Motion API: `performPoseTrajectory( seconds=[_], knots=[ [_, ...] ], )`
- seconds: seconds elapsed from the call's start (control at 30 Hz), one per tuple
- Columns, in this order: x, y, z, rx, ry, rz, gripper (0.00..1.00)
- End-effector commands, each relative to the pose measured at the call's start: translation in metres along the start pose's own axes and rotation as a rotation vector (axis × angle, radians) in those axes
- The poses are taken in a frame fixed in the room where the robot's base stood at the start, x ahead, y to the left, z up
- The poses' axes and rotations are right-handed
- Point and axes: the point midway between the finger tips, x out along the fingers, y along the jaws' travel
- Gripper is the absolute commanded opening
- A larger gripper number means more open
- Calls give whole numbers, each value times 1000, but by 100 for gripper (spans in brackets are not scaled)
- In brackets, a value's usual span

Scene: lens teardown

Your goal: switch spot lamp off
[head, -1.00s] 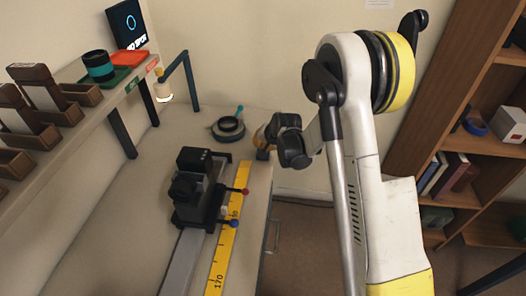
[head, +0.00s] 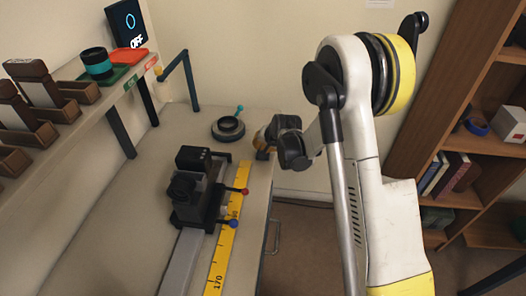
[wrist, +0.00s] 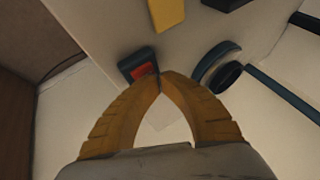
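The spot lamp (head: 180,66) hangs on a dark bent arm at the shelf's end; no glow shows at its head. The dark display (head: 126,24) on the shelf reads "OFF" under a blue ring. A dark switch box with a red rocker (wrist: 140,72) is in the wrist view. My gripper (wrist: 160,74) has its yellow fingertips together with nothing between them, at the box's right edge; contact is unclear. In the head view my gripper (head: 262,138) is at the back right of the bench, partly hidden by my wrist.
A dark ring-shaped part (head: 228,128) lies beside my gripper, with a teal-tipped rod. A black lens rig (head: 195,190) stands on a rail beside a yellow ruler (head: 222,262). The shelf at left holds trays. A bookcase (head: 440,120) stands at right.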

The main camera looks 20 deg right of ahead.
Motion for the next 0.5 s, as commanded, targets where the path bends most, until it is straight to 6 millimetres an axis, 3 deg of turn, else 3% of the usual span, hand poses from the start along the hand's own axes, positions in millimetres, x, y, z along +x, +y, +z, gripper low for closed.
performPoseTrajectory(
  seconds=[0.5],
  knots=[
    [-8, -4, -4, 0, 0, 0, 0]
  ],
)
